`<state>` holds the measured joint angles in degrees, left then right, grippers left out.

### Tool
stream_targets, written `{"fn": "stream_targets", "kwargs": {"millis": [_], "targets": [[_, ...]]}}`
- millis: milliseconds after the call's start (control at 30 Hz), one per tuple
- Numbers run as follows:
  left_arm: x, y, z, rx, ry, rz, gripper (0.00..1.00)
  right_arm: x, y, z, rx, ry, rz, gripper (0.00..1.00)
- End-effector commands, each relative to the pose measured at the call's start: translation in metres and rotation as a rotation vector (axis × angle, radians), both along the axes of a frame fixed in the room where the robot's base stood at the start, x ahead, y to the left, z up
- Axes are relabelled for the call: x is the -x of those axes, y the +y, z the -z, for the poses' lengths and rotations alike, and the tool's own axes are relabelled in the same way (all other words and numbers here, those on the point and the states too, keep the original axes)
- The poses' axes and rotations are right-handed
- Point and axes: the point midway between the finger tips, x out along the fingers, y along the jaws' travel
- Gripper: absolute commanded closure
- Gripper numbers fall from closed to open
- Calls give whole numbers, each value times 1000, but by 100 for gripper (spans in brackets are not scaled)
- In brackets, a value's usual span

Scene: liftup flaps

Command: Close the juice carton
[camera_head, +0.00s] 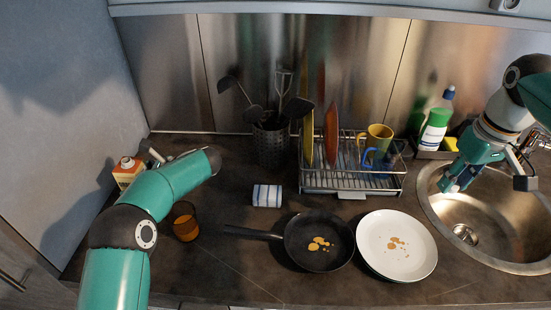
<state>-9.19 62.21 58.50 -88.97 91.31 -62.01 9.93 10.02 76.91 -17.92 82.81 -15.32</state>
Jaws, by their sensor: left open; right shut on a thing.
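The juice carton (128,172), white, orange and green, stands on the counter at the far left, by the wall. A small reddish round part shows at its top; I cannot tell whether it is a cap that is fully on. My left gripper (148,154) is open just right of the carton's top, partly hidden behind my teal forearm, so contact is unclear. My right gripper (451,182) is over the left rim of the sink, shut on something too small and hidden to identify.
An amber glass (186,221) stands close to my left forearm. A pan (319,258), a plate (372,262), a folded cloth (267,195), a dish rack (345,183) and a utensil holder (270,148) occupy the counter. The sink (505,225) is at right, with bottles (434,130) behind.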

Motion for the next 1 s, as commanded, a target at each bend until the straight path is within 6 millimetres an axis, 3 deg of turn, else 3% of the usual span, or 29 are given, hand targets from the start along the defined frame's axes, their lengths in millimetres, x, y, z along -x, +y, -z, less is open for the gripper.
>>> {"fn": "stream_targets", "kwargs": {"millis": [300, 800, 1000], "targets": [[0, 0, 0, 0, 0, 0, 8, 0, 0, 0, 0, 0, -1, 78], [0, 1, -1, -2, -2, -1, 91, -1, 1, 0, 0, 0, -1, 78], [0, 1, -1, -2, -2, -2, 92, -1, 1, 0, 0, 0, -2, 78]]}}
